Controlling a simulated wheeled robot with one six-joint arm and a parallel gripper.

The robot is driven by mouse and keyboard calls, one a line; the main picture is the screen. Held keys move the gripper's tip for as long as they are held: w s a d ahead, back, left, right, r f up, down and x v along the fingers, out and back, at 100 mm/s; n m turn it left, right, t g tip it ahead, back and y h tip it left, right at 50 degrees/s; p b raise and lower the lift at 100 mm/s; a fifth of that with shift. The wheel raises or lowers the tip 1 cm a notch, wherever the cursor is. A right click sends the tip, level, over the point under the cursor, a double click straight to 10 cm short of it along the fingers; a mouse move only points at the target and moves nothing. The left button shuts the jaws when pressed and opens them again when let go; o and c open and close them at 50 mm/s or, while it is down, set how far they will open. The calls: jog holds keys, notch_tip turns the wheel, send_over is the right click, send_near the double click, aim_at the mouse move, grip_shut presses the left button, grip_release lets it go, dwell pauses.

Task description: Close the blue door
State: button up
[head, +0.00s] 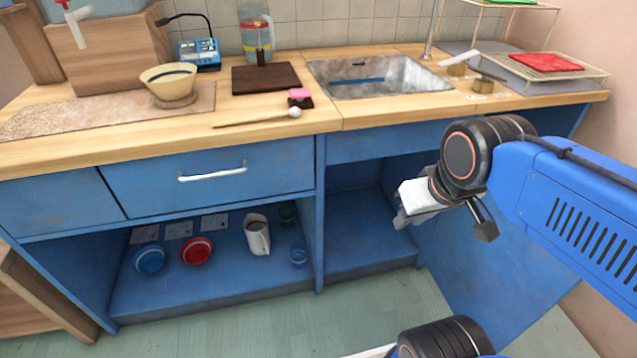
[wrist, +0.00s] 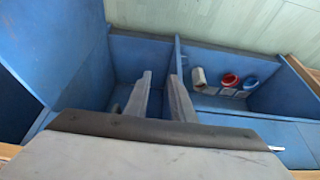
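The blue door (head: 480,265) stands swung open at the right of the cabinet, partly hidden behind my arm in the head view. It is the large blue panel (wrist: 50,50) at the left of the wrist view. Beside it is the open, empty-looking sink compartment (head: 355,240). My gripper (head: 402,221) is in front of this compartment, left of the door's upper part. In the wrist view its two grey fingers (wrist: 160,80) are apart with nothing between them. I see no contact with the door. No handle shows on the door.
A left lower shelf (head: 215,270) holds a blue bowl (head: 150,259), a red bowl (head: 196,251) and a white jug (head: 257,236). A closed drawer (head: 215,180) is above it. The countertop (head: 390,125) overhangs the compartment. The floor (head: 250,325) in front is clear.

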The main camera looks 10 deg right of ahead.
dwell(0.3)
grip_shut()
